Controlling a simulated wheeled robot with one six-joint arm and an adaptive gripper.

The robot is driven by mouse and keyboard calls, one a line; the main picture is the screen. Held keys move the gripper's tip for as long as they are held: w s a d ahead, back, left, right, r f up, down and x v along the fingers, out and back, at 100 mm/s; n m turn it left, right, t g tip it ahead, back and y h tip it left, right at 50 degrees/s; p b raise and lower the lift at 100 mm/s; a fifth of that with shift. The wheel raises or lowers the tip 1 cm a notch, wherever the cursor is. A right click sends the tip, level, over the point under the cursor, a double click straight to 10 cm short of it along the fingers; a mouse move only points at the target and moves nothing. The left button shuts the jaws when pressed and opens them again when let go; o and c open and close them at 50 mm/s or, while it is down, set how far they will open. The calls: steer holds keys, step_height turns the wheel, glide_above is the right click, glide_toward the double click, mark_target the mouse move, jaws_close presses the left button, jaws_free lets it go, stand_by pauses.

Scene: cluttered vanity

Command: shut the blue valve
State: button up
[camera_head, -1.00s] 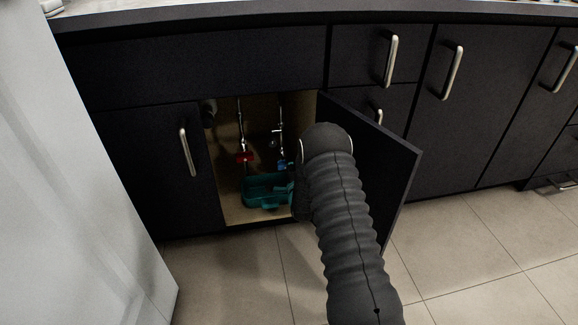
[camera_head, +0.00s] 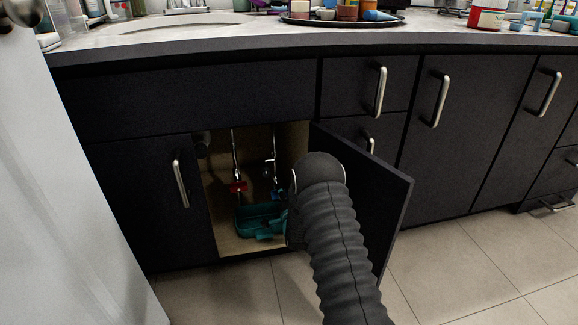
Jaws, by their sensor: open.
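The blue valve (camera_head: 277,195) is a small blue spot on the right-hand pipe inside the open cabinet, just left of my arm and partly hidden. A red valve (camera_head: 238,187) sits on the left-hand pipe. My arm, in a dark ribbed sleeve, reaches up from below to the right side of the cabinet opening. My gripper is hidden behind the arm, so its distance from the blue valve cannot be seen.
A teal caddy (camera_head: 259,222) stands on the cabinet floor below the valves. The open dark cabinet door (camera_head: 385,190) is at the right, behind my arm. A countertop (camera_head: 220,40) with a sink and a tray of bottles is above. Tiled floor lies in front.

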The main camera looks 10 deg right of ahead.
steer(key=n, duration=0.6)
steer(key=shift+a+r+n, duration=0.3)
steer(key=shift+r+n, duration=0.1)
steer(key=n, duration=0.4)
steer(key=a+n, duration=0.1)
steer(key=n, duration=0.1)
steer(key=shift+r+n, duration=0.1)
steer(key=shift+n, duration=0.2)
steer(key=s, duration=1.4)
steer(key=s+r+g+p, duration=0.1)
steer(key=r+g+p, duration=0.1)
steer(key=r, duration=1)
steer(key=s+r+g+p, duration=0.2)
steer(key=r+p, duration=0.3)
steer(key=r, duration=0.7)
steer(key=shift+s+r+g, duration=0.2)
steer(key=shift+s+g, duration=0.1)
steer(key=shift+g, duration=0.3)
steer(key=shift+d, duration=0.1)
